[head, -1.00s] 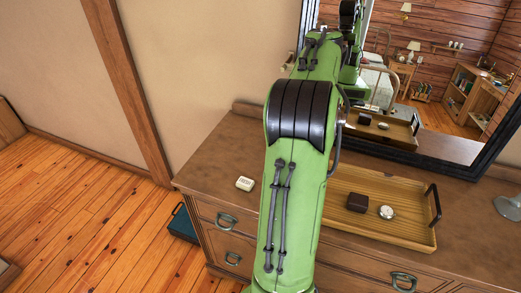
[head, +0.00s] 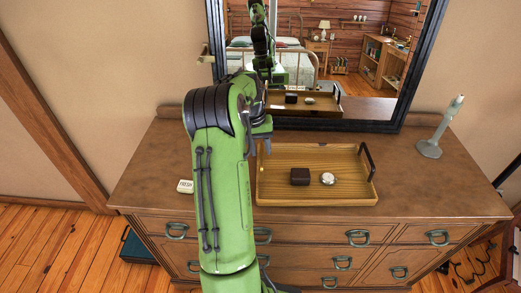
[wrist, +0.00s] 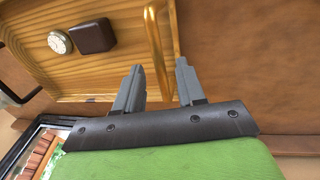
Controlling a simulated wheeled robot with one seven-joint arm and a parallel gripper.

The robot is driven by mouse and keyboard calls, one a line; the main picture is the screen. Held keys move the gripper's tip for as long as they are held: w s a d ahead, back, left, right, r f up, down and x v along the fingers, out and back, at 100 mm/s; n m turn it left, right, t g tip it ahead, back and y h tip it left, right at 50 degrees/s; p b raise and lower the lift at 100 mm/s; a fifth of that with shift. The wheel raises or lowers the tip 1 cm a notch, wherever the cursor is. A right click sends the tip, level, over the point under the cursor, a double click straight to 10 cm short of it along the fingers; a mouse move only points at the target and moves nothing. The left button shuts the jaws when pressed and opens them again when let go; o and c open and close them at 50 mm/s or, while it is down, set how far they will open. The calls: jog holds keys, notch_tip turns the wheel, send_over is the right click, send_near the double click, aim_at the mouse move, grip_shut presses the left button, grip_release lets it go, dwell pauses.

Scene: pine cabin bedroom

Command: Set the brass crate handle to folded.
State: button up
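The wooden crate (head: 315,192) is a shallow tray on the dresser, with its left end partly hidden by my arm in the head view. The brass handle (wrist: 154,36) shows in the wrist view as a gold bar at the crate's near end, apparently standing up rather than lying flat. My gripper (wrist: 160,66) is open, with its two grey fingertips on either side of the bar in the picture; I cannot tell whether they touch it. In the head view my gripper (head: 267,146) is at the crate's left end.
A dark box (head: 300,177) and a round white-faced item (head: 328,179) lie in the crate. A dark handle (head: 370,161) stands at its right end. A mirror (head: 405,85) rises behind; a grey candlestick-like stand (head: 431,148) is right. A small white block (head: 185,186) lies left.

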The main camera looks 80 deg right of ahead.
jog(key=shift+f, duration=0.2)
grip_shut()
